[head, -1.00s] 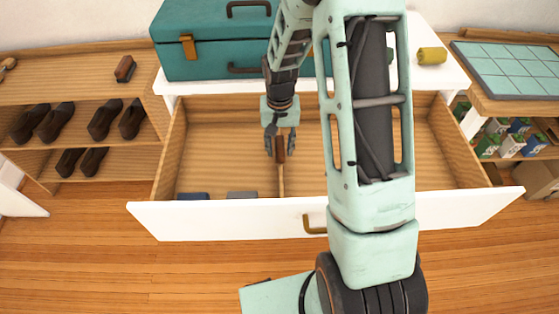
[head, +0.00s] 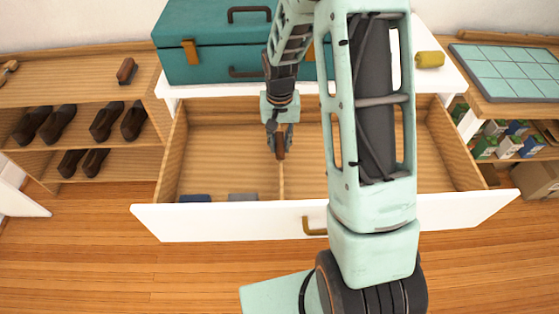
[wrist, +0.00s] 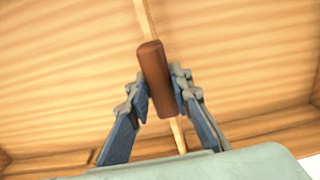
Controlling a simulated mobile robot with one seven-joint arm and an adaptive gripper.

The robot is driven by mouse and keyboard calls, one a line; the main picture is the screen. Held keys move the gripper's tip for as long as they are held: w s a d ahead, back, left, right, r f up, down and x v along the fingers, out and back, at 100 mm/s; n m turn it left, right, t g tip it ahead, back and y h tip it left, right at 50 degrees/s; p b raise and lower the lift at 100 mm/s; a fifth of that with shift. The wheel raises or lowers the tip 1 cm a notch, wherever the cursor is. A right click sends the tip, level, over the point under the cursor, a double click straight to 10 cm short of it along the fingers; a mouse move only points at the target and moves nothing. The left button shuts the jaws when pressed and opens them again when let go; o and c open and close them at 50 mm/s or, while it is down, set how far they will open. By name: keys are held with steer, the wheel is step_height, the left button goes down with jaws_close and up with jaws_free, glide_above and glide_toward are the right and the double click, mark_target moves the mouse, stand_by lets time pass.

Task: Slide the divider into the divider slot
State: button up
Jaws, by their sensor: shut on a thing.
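The open drawer (head: 380,222) has a white front, a brass handle and a wooden inside. A thin pale wooden strip (head: 281,182) runs front to back in it; I take it for the divider's edge, and it also shows in the wrist view (wrist: 145,20). A dark brown block (head: 281,147), which looks like the divider's grip, lines up over the strip. My gripper (wrist: 160,88) is shut on this block, one blue-grey finger on each side. The block hides part of the strip. I cannot make out the slot, or whether the divider sits in it.
A teal case (head: 205,45) and a yellow roll (head: 429,60) are on the white top behind the drawer. A dark blue item (head: 194,198) and a grey item (head: 242,197) lie at the drawer's front left. Shoe shelves (head: 100,92) stand left; a tiled board (head: 510,70) lies right.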

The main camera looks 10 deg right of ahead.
steer(key=shift+r+p, duration=1.05)
steer(key=shift+r, duration=0.75)
steer(key=s+d, duration=0.2)
steer(key=d, duration=0.9)
steer(key=s+d, duration=0.2)
steer(key=d, duration=1)
steer(key=shift+s+d, duration=0.3)
steer(key=shift+s, duration=0.05)
stand_by(0.6)
steer(key=shift+f+b, duration=0.7)
stand_by(1.6)
steer(key=shift+f+b, duration=0.65)
steer(key=shift+f, duration=0.2)
